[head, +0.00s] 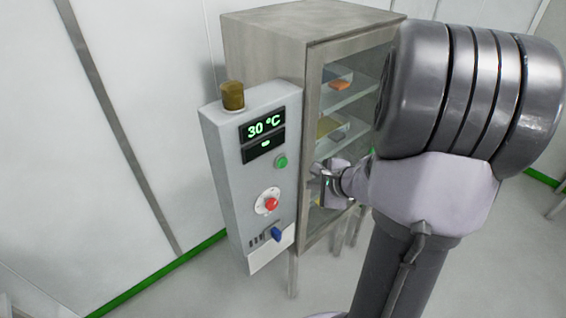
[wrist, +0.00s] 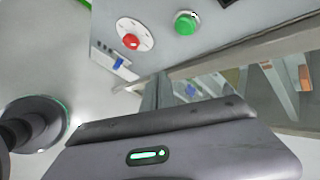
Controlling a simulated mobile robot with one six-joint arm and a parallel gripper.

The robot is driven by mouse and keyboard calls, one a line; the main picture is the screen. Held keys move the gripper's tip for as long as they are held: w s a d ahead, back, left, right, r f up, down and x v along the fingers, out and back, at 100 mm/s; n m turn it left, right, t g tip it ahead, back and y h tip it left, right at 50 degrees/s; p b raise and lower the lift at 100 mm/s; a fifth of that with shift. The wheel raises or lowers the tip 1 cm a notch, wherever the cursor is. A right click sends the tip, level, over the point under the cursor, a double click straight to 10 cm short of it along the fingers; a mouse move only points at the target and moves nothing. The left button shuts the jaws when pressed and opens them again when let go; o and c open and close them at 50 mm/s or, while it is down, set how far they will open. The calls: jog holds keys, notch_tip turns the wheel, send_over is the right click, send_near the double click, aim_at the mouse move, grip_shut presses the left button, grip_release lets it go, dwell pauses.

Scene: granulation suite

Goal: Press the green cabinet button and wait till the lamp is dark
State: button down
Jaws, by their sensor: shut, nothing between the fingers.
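The green button (head: 281,161) is on the front of the grey control panel (head: 225,165), below and right of the display. It also shows at the top of the wrist view (wrist: 186,23). The lamp (head: 232,95) on top of the panel is a dull amber-brown cylinder with no clear glow. My gripper (head: 318,171) is shut and empty. It is in front of the cabinet's glass door, a little right of and below the green button, and looks apart from it. My arm hides part of the door.
A red button (head: 271,204) on a white disc and a blue switch (head: 277,234) sit lower on the panel. The display (head: 263,126) reads 30 °C. The cabinet (head: 265,50) has glass-fronted shelves with trays. Open floor lies left of the panel.

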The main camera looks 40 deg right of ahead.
send_near(289, 166)
jog(key=a+f, duration=0.2)
jog(key=a, duration=0.1)
jog(key=shift+w+d+r+p, duration=0.15)
jog(key=shift+w+p, duration=0.15)
jog(key=shift+p, duration=0.1)
dwell(1.6)
jog(key=shift+w, duration=0.4)
jog(key=shift+w+b, duration=0.35)
jog(key=shift+w, duration=0.15)
dwell(0.5)
dwell(0.4)
jog(key=shift+s+b, duration=0.4)
jog(key=shift+s, duration=0.55)
